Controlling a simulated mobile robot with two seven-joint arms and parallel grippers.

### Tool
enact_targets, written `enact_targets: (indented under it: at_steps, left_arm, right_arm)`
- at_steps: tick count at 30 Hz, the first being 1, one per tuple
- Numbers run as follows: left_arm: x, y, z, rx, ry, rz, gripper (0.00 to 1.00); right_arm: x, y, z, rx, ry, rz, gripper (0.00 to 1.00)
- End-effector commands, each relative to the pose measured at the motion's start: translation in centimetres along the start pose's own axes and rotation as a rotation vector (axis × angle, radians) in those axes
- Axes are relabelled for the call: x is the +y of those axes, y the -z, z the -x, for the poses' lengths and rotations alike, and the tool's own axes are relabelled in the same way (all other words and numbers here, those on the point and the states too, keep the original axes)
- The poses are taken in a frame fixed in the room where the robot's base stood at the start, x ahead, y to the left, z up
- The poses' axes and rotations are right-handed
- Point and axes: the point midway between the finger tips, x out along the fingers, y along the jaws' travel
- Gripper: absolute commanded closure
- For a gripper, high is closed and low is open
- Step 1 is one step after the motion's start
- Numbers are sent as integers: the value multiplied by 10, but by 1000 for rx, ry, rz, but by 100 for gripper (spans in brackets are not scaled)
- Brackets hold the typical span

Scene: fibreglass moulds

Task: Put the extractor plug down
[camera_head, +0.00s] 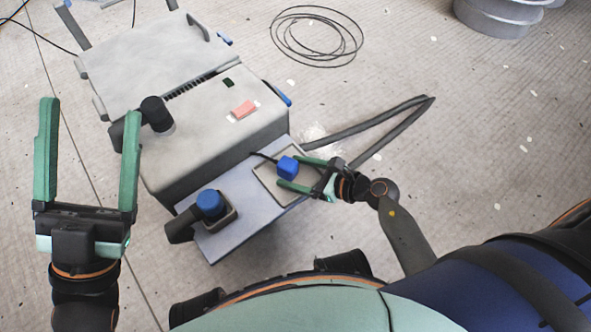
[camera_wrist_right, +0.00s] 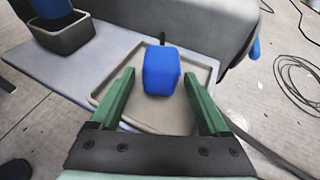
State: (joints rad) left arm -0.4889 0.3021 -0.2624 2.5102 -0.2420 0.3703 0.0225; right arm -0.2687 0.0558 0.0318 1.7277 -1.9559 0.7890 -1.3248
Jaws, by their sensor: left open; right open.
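The extractor plug is a small blue block (camera_head: 287,167) with a dark cable at its back. It rests on a shallow beige tray (camera_head: 262,182) on a grey-blue shelf. My right gripper (camera_head: 285,173) is open, its green fingers on either side of the plug. In the right wrist view the plug (camera_wrist_right: 162,72) stands between the fingertips, with gaps to both fingers, and the tray (camera_wrist_right: 205,75) shows around it. My left gripper (camera_head: 87,105) is open and empty, left of the grey machine.
The grey extractor machine (camera_head: 215,115) stands behind the shelf (camera_head: 225,243). A blue-topped socket (camera_head: 210,205) sits on the shelf's left part. A black cable coil (camera_head: 316,37) lies on the floor behind. A grey hose (camera_head: 385,125) bends at right. Floor at right is mostly clear.

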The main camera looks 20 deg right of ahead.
Motion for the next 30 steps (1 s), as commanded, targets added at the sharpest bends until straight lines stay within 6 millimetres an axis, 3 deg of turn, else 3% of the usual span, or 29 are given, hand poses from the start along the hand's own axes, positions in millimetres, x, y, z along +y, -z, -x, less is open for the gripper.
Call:
enact_targets:
  at_steps: [5, 18, 25, 28, 30]
  left_arm:
    - [-2, 3, -2, 0, -1, 0, 21]
    - [-13, 22, -18, 18, 5, 16, 21]
    - [-15, 26, -20, 21, 7, 20, 21]
    - [-15, 26, -20, 21, 7, 20, 21]
    - [-15, 26, -20, 21, 7, 20, 21]
  right_arm:
    - [0, -3, 5, 2, 0, -1, 21]
    - [1, -3, 92, 4, -1, 1, 21]
    - [0, -3, 118, -1, 0, -3, 21]
    - [3, -18, 118, -44, -6, -53, 21]
    - [8, -44, 116, -122, -23, -155, 21]
